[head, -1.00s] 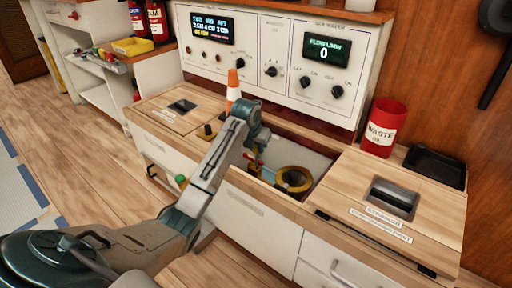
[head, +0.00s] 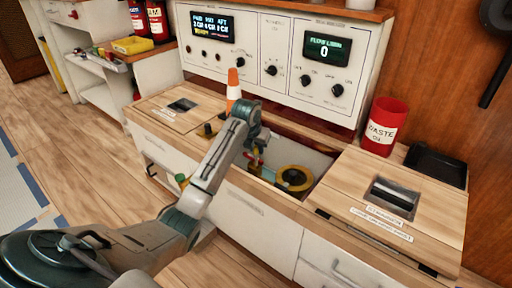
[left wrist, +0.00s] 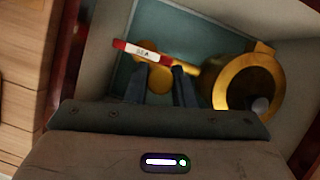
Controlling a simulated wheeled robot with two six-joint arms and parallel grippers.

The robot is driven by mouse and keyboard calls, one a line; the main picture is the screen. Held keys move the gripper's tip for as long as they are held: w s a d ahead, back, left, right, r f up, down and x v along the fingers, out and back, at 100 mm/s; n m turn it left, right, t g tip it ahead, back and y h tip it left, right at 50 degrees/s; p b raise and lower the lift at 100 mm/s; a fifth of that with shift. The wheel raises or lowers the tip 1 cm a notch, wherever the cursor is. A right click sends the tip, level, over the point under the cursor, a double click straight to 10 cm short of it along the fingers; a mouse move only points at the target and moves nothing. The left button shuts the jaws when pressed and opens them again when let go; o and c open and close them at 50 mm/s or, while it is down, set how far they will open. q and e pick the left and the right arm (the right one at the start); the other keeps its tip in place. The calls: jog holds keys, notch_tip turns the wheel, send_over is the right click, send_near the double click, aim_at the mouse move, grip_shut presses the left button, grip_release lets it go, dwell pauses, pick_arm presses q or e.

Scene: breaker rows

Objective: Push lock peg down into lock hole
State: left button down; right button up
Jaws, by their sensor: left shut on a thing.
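My left gripper (left wrist: 160,88) reaches down into the open recess in the counter. In the left wrist view its two dark fingers are closed on a yellow fitting (left wrist: 159,78). I cannot clearly tell the lock peg or lock hole apart from these fittings. In the head view my arm hides much of the grip. My right gripper is not in view.
Recess walls (left wrist: 294,108) surround the left gripper closely. A wooden lid (head: 350,170) lies to the right, with a red waste bin (head: 382,127) and black tray (head: 436,166) behind it. A control panel (head: 275,60) rises behind.

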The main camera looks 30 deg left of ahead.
pick_arm(q)
jog(key=shift+f+b, duration=2)
jog(key=shift+f, duration=0.2)
jog(key=c, duration=1.1)
grip_release()
jog(key=shift+c, duration=0.2)
jog(key=shift+r, duration=0.1)
jog(key=p+v, duration=0.6)
jog(key=v, duration=0.4)
jog(key=shift+r, duration=0.4)
jog(key=shift+s, duration=0.1)
